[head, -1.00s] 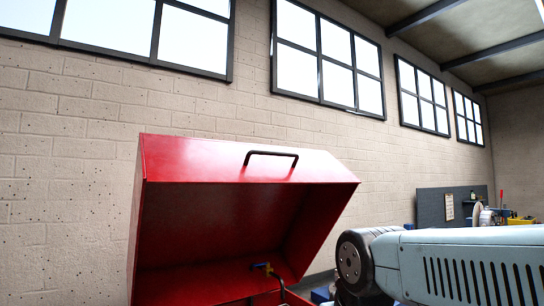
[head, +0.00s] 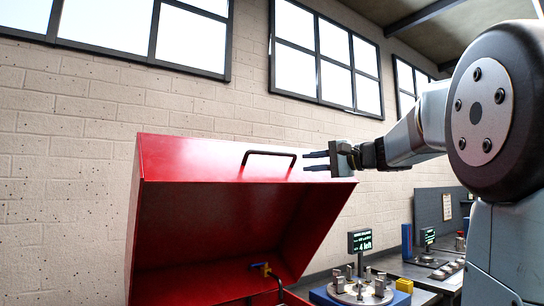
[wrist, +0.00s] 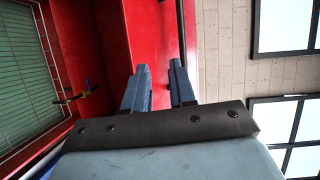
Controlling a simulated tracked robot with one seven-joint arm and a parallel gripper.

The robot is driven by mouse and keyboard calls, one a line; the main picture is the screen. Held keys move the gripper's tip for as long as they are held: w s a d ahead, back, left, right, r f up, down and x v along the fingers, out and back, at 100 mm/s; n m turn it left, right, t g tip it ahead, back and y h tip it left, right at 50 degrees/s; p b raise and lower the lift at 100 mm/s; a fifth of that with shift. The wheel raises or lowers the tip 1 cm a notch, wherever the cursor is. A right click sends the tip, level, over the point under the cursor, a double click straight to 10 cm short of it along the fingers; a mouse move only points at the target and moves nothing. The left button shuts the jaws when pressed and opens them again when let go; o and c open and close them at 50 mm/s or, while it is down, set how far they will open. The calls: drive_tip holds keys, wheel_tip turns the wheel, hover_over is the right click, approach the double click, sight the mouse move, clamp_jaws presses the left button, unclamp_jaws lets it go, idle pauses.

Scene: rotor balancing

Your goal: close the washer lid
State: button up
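The red washer lid (head: 210,170) stands raised and open in the head view, with its hollow underside facing me. A black bar handle (head: 270,153) is fixed to its front face. My gripper (head: 305,161) is just right of the handle, its dark fingers pointing left at it, apart and empty. In the wrist view my gripper (wrist: 159,66) shows a gap between its fingers. The handle (wrist: 182,28) appears there as a dark bar ahead, in line with the right finger rather than clearly between the two. The red lid (wrist: 150,30) fills the middle there.
A blue-and-yellow valve (head: 262,267) with a dark hose sits inside the washer. At right, a round fixture with metal posts (head: 362,292) stands by a small display (head: 360,242) and a bench (head: 425,272). A block wall (head: 70,130) with windows rises behind.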

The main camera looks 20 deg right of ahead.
sight(278, 155)
drive_tip(key=shift+t, duration=0.4)
drive_tip(key=w+a+r, duration=0.1)
drive_tip(key=w+a, duration=0.1)
drive_tip(key=w, duration=0.2)
drive_tip(key=w+a+r, duration=0.1)
drive_tip(key=w+a, duration=0.1)
drive_tip(key=w, duration=0.1)
drive_tip(key=w+a+r, duration=0.1)
drive_tip(key=w+a, duration=0.2)
drive_tip(key=w, duration=0.1)
drive_tip(key=shift+w, duration=0.35)
drive_tip(key=shift+c, duration=0.4)
clamp_jaws()
drive_tip(key=shift+y, duration=0.3)
